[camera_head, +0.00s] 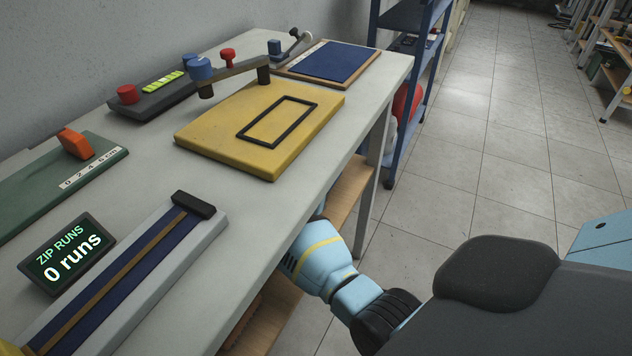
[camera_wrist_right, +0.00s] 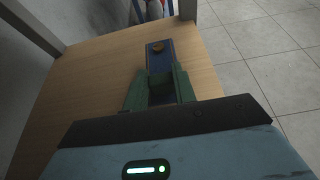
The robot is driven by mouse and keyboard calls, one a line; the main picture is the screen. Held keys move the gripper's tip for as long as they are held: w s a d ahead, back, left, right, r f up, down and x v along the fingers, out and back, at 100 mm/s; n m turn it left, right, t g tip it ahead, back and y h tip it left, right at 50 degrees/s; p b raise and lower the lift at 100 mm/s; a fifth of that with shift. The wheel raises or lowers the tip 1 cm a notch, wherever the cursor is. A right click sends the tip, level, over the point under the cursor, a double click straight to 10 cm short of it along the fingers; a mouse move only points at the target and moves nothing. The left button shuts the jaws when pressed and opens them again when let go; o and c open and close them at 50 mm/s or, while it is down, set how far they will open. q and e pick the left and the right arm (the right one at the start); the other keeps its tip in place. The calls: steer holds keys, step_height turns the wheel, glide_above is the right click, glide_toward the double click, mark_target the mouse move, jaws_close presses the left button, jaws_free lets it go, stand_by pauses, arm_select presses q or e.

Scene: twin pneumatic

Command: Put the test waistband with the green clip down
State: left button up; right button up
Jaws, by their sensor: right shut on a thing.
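In the right wrist view my right gripper (camera_wrist_right: 160,85) is shut on a dark blue piece (camera_wrist_right: 160,59) with a brownish round spot near its far end. I take this piece for the test waistband. Green parts flank it; I cannot tell whether any of them is the green clip. The piece is over the light wooden lower shelf (camera_wrist_right: 90,75); I cannot tell whether it touches it. In the head view my right arm reaches down beside the table, and its gripper is hidden by the tabletop. My left gripper is not in view.
The grey tabletop (camera_head: 262,222) carries a yellow board (camera_head: 215,122) with a black rectangular frame, a zip track (camera_head: 120,275), a display reading "0 runs" (camera_head: 66,254), and a green board (camera_head: 100,165). A blue rack (camera_head: 408,110) stands beyond. The visible shelf looks mostly bare.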

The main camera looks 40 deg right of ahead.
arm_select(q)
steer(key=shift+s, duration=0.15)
arm_select(e)
steer(key=shift+w+d, duration=0.1)
steer(key=shift+f, duration=0.2)
step_height(320, 180, down, 3)
steer(key=shift+f+b, duration=0.1)
steer(key=shift+b, duration=0.8)
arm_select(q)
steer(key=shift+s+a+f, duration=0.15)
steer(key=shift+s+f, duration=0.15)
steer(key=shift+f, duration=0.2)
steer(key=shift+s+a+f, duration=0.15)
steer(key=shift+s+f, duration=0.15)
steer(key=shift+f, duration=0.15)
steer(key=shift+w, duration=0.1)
arm_select(e)
steer(key=shift+f, duration=0.1)
steer(key=o, duration=1)
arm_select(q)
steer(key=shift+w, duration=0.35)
